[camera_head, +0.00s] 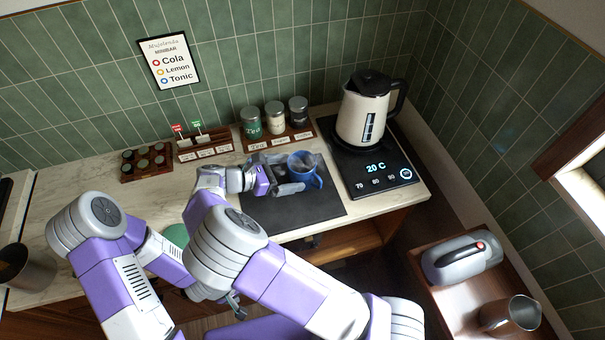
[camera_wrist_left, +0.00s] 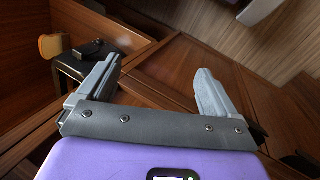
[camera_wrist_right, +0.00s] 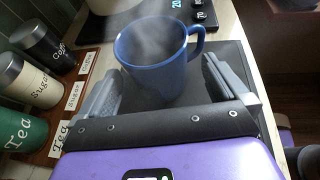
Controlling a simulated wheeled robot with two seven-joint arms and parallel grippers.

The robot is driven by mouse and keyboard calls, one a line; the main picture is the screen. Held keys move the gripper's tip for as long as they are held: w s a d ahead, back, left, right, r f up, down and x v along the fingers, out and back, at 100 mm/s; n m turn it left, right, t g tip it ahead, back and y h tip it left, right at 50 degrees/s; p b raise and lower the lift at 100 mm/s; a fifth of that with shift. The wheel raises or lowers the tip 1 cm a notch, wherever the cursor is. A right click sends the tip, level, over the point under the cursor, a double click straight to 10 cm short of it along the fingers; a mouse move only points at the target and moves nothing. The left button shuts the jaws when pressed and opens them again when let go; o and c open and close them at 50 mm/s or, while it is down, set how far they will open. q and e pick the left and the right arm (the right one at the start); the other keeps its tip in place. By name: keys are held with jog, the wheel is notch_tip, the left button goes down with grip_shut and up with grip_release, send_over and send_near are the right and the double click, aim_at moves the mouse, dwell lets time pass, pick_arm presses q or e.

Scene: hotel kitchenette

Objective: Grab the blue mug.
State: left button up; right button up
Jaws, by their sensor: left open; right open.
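The blue mug (camera_head: 305,172) stands upright on the dark mat (camera_head: 316,205) on the counter, with steam over it. It also shows in the right wrist view (camera_wrist_right: 152,58), its handle pointing right. My right gripper (camera_head: 290,181) is open at the mug; in the right wrist view its two fingers (camera_wrist_right: 165,88) lie to either side of the mug's near part, not closed on it. My left gripper (camera_wrist_left: 157,85) is open and empty, low in front of the wooden cabinet fronts. In the head view it is mostly hidden behind my arms.
A kettle (camera_head: 364,108) stands on a black heating base (camera_head: 378,172) right of the mat. Tea (camera_head: 251,123), sugar (camera_head: 276,117) and coffee (camera_head: 298,111) jars stand behind the mug. A pod rack (camera_head: 147,162) is further left. A side cabinet at right holds a grey appliance (camera_head: 461,259) and a metal pitcher (camera_head: 511,316).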

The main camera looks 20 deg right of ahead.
aim_at(302, 169)
jog(key=x, duration=0.5)
jog(key=shift+w+d+f+b, duration=0.1)
jog(key=shift+w+b, duration=0.15)
jog(key=shift+b, duration=0.1)
jog(key=shift+c, duration=0.3)
jog(key=c, duration=1)
jog(key=shift+c, duration=0.9)
